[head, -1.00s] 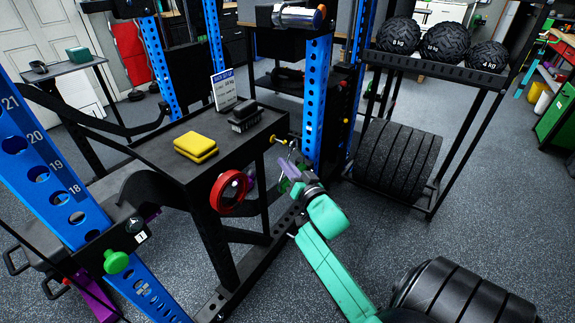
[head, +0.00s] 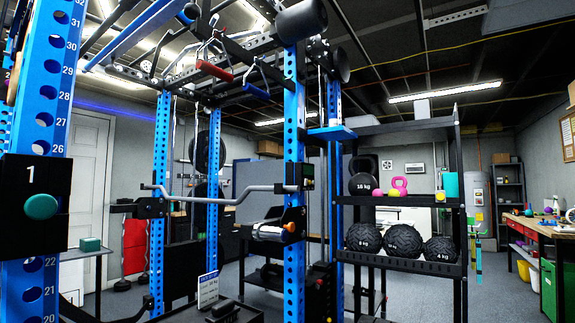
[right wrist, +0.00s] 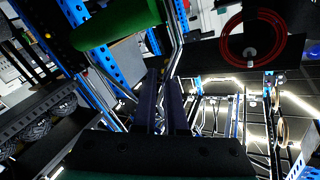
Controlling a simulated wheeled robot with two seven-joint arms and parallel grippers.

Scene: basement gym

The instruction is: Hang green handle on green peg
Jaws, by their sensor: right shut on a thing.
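The green handle (right wrist: 118,20) shows at the top left of the right wrist view, a thick green grip with a bent metal frame. My right gripper (right wrist: 165,90) has its dark fingers close together on that metal frame, with the green grip beyond the fingertips. In the head view, a red handle (head: 214,70) and a blue handle (head: 256,92) hang from the rack's upper crossbeam. I cannot make out a green peg for certain on that beam. Neither gripper shows in the head view.
Blue rack uprights (head: 294,150) stand in front, with a bent metal bar (head: 225,192) across them. A teal knob (head: 40,206) is on a black block at left. A shelf with black balls (head: 403,241) stands right. A red ring (right wrist: 252,38) shows in the wrist view.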

